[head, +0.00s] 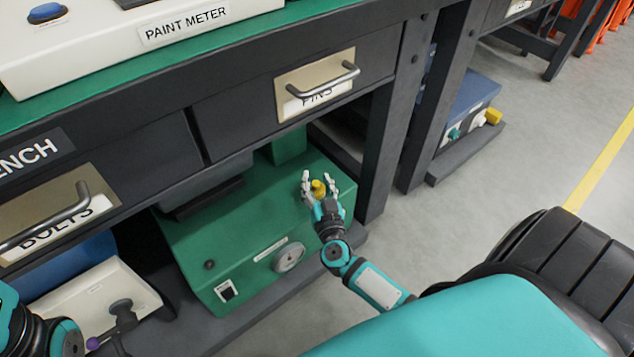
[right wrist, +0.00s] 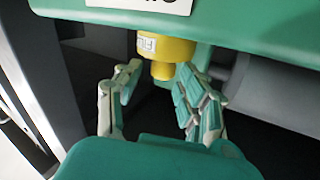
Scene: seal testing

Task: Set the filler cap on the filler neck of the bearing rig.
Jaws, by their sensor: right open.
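The bearing rig (head: 225,225) is a green box under the bench, with a switch and a round dial on its front. The yellow filler cap (head: 318,187) is at the rig's right part; in the right wrist view it shows as a wide yellow body (right wrist: 166,47) with a partly readable label and a narrower knob. It appears upright against the rig's green surface. The filler neck is not distinct; I cannot tell how the cap is seated. My right gripper (head: 319,181) is open, its fingers on either side of the cap.
The bench's pins drawer (head: 318,85) and bolts drawer (head: 50,210) hang over the rig. A dark bench leg (head: 385,150) stands just right of it. A cream machine (head: 95,300) is at lower left. The grey floor (head: 480,170) to the right has free room.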

